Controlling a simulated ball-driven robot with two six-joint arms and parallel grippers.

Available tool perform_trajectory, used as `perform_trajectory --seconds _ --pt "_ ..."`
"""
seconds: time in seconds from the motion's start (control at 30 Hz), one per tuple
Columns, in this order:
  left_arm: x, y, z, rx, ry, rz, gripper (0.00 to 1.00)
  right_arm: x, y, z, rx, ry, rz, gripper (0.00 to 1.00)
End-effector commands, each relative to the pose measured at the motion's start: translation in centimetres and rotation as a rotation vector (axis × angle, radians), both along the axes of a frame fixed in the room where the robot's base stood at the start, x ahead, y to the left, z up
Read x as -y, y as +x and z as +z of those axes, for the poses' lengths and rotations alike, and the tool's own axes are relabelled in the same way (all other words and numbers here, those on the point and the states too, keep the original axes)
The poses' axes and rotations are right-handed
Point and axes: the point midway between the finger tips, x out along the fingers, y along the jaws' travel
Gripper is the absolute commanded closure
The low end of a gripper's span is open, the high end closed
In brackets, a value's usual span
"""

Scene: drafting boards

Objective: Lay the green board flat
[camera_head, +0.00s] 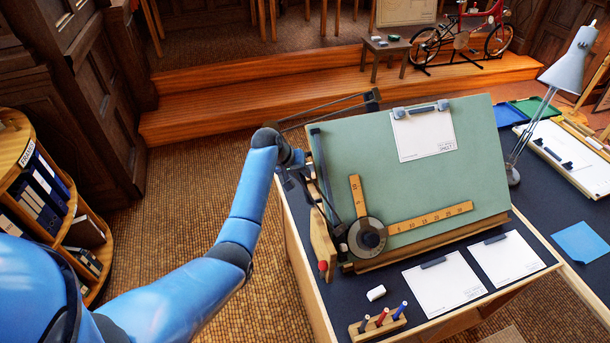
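The green board (475,160) stands tilted on the dark-topped desk (375,318), its far edge raised and its near edge low. A sheet of paper (424,138) is clipped near its top. A drafting head with wooden rulers (430,217) lies over its lower part. My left gripper (296,182) is at the board's left side, close to the dark arm linkage and side supports. Its fingers blend with these dark parts, so I cannot tell whether they touch or hold anything. My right gripper is not in view.
Two clipped sheets (444,285), a white eraser (376,293) and a pen stand (378,321) lie in front of the board. A lamp (570,60) stands to its right. A bookshelf (45,200) is at left. Wooden steps (230,105) lie behind.

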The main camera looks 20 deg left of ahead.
Motion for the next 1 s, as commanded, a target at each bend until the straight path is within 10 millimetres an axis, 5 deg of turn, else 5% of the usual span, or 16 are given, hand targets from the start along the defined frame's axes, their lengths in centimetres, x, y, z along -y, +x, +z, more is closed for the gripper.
perform_trajectory --seconds 0.3,0.73,0.9,1.0 --pt "0.8 1.2 -2.4 -0.001 0.000 0.000 0.73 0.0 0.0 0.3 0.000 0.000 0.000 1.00" --pt "1.0 1.5 -2.9 0.001 0.000 0.000 0.73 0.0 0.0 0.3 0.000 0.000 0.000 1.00" --pt "1.0 1.4 -2.9 0.001 0.000 0.000 0.97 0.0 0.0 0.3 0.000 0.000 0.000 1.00" --pt "1.0 1.5 -2.9 0.001 0.000 0.000 1.00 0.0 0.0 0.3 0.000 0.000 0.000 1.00"
